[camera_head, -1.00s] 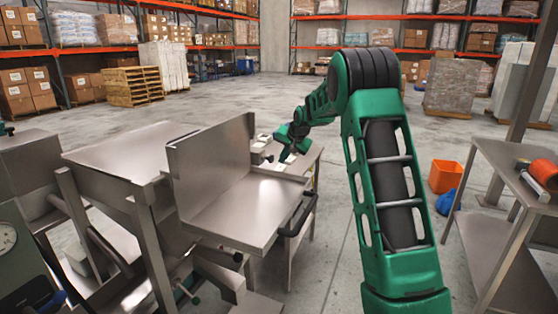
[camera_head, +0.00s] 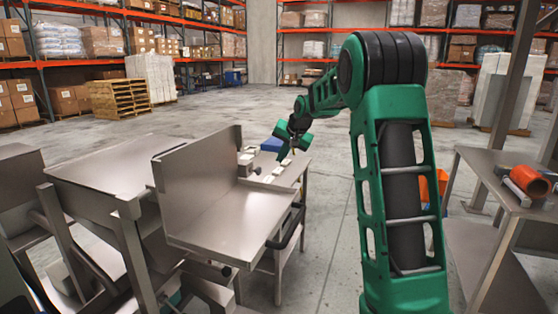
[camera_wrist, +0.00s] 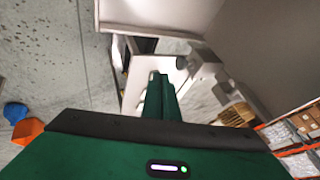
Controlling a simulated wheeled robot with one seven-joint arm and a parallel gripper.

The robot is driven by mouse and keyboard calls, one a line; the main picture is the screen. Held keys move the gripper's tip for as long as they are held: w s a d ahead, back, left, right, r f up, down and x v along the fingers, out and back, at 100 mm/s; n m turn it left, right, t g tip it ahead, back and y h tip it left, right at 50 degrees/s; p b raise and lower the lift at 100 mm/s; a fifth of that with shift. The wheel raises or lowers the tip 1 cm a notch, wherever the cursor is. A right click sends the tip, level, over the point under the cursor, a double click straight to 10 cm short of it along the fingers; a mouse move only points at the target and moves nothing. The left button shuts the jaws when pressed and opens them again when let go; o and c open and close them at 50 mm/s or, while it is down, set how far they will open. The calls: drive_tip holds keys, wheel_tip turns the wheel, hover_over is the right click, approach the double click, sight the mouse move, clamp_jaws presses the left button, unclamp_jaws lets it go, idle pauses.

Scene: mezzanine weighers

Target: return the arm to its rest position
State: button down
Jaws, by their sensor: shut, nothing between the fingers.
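My green arm (camera_head: 402,190) rises at the right of the head view and bends over at a black joint, reaching away. My gripper (camera_head: 287,153) is at its far end, small in that view, near the far part of a steel bench (camera_head: 293,178). In the wrist view my gripper's green fingers (camera_wrist: 158,84) are together, with nothing seen between them. Whether the fingertips touch anything below is too small to tell.
A steel weighing stand with a raised back plate (camera_head: 195,165) is left of the arm. Small pale items (camera_head: 268,179) lie on the bench. A steel table (camera_head: 495,185) with an orange cylinder (camera_head: 529,181) stands at right. Open floor (camera_head: 220,110) lies beyond.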

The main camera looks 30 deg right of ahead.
drive_tip(key=s+a+f+n+g, duration=0.1)
drive_tip(key=s+a+f+g, duration=0.1)
drive_tip(key=s, duration=1.5)
drive_tip(key=s+a+f+g, duration=0.3)
drive_tip(key=s+a, duration=0.1)
drive_tip(key=s, duration=1.4)
drive_tip(key=s+a+f+n+g, duration=0.1)
drive_tip(key=s+a+f+g, duration=0.1)
drive_tip(key=s, duration=1.6)
drive_tip(key=shift+a+f+n, duration=0.3)
drive_tip(key=shift+a+f, duration=0.5)
drive_tip(key=shift+a, duration=0.2)
